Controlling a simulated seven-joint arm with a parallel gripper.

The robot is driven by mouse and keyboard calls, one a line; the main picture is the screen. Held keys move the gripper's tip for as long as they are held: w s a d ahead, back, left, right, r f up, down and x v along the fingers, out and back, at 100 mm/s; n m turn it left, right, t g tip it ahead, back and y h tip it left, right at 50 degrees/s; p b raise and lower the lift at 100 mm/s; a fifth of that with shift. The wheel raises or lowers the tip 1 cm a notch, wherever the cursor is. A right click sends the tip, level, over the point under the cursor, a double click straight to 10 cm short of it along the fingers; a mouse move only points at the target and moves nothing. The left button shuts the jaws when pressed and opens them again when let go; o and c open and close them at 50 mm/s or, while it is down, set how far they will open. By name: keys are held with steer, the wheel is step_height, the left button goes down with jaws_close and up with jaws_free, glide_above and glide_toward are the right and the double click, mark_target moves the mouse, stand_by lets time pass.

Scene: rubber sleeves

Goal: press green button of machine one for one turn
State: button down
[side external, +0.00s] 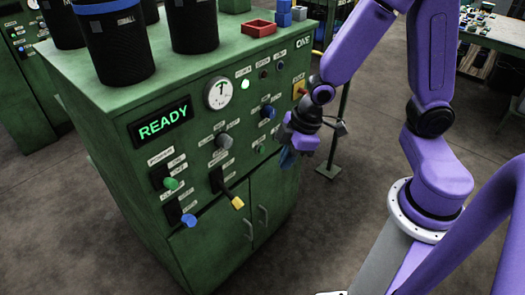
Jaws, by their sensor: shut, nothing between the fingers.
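Machine one (125,205) is a green cabinet with "ONE" on its upper right front and a lit READY display (160,128). A green knob (170,183) sits on the left of its front panel, under a power label. A small greenish control (262,149) shows on the right of the panel, close to my gripper; I cannot tell its exact form. My gripper (288,158) is shut and empty, in front of the panel's right side. Its fingertips are small and dark here, and I cannot tell whether they touch the panel. The panel behind it is hidden.
The panel also bears a blue knob (189,220), a yellow-tipped lever (238,202), a gauge (219,93) and another blue knob (268,111). Black cylinders (118,45) and a red tray (260,28) stand on top. Floor right of the cabinet is partly open.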

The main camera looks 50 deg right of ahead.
mark_target(261, 150)
steer(key=w+d+f+t, duration=0.1)
steer(key=w+d+f, duration=0.2)
steer(key=w+f, duration=0.4)
steer(key=w+d+f+m+t+y, duration=0.1)
steer(key=d+f+m+t, duration=0.2)
steer(key=d+f, duration=1)
steer(key=shift+w+d+f+m+t, duration=0.2)
steer(key=shift+w+m+t, duration=0.2)
steer(key=shift+t, duration=0.8)
steer(key=shift+w, duration=0.1)
steer(key=w, duration=0.8)
steer(key=shift+w, duration=0.3)
steer(key=shift+w, duration=0.15)
stand_by(0.4)
steer(key=shift+w, duration=0.25)
